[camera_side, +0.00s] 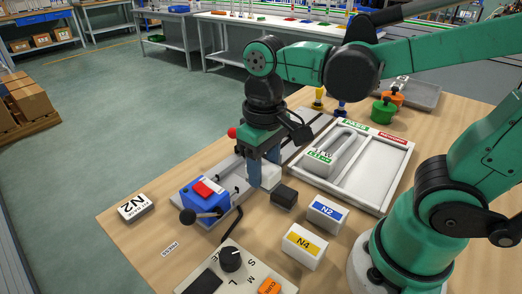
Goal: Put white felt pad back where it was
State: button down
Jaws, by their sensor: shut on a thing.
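My gripper (263,172) points down in the middle of the table, just right of the blue device. Its fingers are shut on a small white piece, which looks like the white felt pad (269,175). The fingers partly hide the pad, and I cannot tell whether it touches the surface below. The blue device (205,196) has a red top and a black-knobbed lever, and sits on a pale base plate beside my gripper.
A black block (284,196) and white blocks marked N2 (327,213) and N4 (304,246) stand close to the right. A two-compartment white tray (376,178) lies behind them. A control panel with a dial (232,259) is in front. Another white block (135,207) sits far left.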

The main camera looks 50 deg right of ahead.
aim_at(263, 226)
notch_tip(263, 226, down, 11)
jog(key=shift+f, duration=0.15)
dwell(0.5)
jog(key=shift+f, duration=0.1)
jog(key=shift+c, duration=1.9)
grip_release()
notch_tip(263, 226, up, 12)
jog(key=shift+f, duration=0.1)
jog(key=shift+w+d+t, duration=0.2)
jog(key=shift+d+t, duration=0.2)
jog(key=shift+t, duration=0.2)
jog(key=shift+w+d+r+t, duration=0.15)
jog(key=shift+w+d+t, duration=0.35)
jog(key=shift+t, duration=0.5)
jog(key=shift+w+d+r+t, duration=0.15)
jog(key=shift+w+d+t, duration=0.1)
jog(key=shift+d+t, duration=0.6)
jog(key=shift+w+d+r+t, duration=0.15)
jog(key=shift+w+d+t, duration=0.25)
jog(key=shift+t, duration=0.75)
